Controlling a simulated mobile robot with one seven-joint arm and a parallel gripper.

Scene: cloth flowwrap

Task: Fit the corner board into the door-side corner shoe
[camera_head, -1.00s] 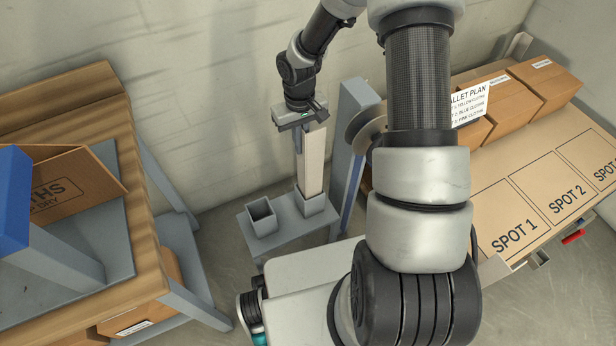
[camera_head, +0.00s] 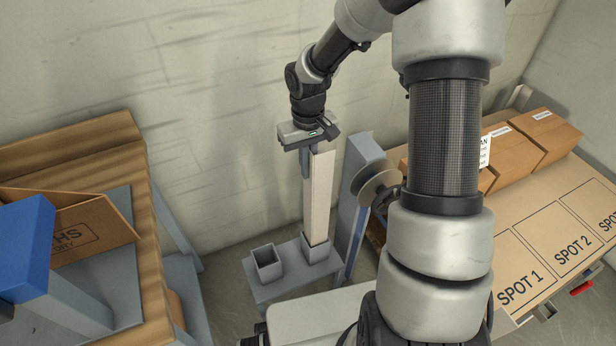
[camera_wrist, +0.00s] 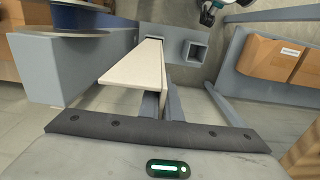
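The corner board (camera_head: 319,200) is a tall cream strip standing nearly upright. Its lower end is inside the right-hand square grey shoe (camera_head: 316,252), whose walls hide the bottom edge. The left-hand shoe (camera_head: 267,262) is empty. Both stand on a grey base plate (camera_head: 287,287). My gripper (camera_head: 308,160) is at the board's top end. In the wrist view the board (camera_wrist: 135,66) runs away to its shoe, and the narrow fingers (camera_wrist: 162,104) sit close together on its edge, appearing shut on it. The empty shoe also shows there (camera_wrist: 194,52).
A grey post (camera_head: 362,190) with a round disc (camera_head: 376,189) stands just right of the board. A wooden table (camera_head: 157,240) with an open carton (camera_head: 85,228) is at left. Cartons (camera_head: 540,140) and marked spots are on the right table (camera_head: 590,195). A wall is close behind.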

